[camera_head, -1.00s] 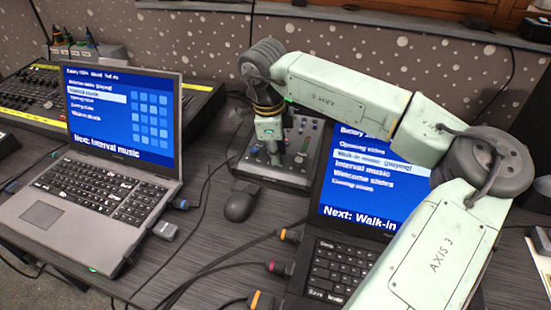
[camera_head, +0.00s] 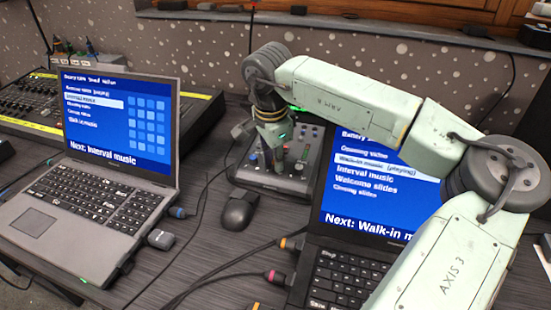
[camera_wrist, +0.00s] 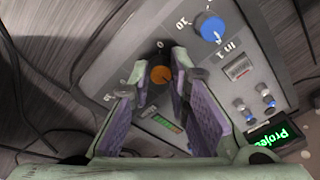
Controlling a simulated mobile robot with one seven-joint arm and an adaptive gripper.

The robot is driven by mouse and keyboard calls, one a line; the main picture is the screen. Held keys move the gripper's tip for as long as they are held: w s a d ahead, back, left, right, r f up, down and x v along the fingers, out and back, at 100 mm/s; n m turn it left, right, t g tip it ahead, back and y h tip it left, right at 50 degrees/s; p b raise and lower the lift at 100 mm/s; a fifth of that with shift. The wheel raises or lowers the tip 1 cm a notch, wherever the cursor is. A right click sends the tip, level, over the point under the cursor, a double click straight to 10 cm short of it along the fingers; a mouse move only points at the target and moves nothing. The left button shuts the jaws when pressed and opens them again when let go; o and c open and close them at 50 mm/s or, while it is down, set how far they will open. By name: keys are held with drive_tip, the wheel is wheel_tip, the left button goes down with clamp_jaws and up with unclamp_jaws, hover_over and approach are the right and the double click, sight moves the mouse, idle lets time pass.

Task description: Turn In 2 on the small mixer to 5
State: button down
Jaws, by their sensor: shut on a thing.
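The small grey mixer (camera_head: 240,170) stands between the two laptops, and its panel (camera_wrist: 105,70) fills much of the wrist view. My gripper (camera_head: 275,150) points down onto it. In the wrist view my gripper (camera_wrist: 154,80) is shut on a dark knob with an orange cap (camera_wrist: 161,75), one finger on each side. A 0 and part of a scale show beside this knob; its name and pointer are hidden or unclear. The blue-capped knob (camera_wrist: 212,28), by the label In 1, is apart from the fingers, to the upper right.
Small blue knobs (camera_wrist: 261,89) and a green-lettered display (camera_wrist: 277,134) lie right of my fingers. Cables cross the table.

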sight(272, 176)
idle(0.3)
drive_tip(key=c, duration=1.5)
unclamp_jaws()
drive_tip(key=shift+r, duration=0.15)
drive_tip(key=r, duration=0.4)
drive_tip(key=s+r, duration=0.1)
drive_tip(key=r, duration=0.2)
drive_tip(key=s+r, duration=0.1)
drive_tip(key=r, duration=0.3)
drive_tip(key=shift+a+r, duration=0.3)
drive_tip(key=shift+a, duration=0.05)
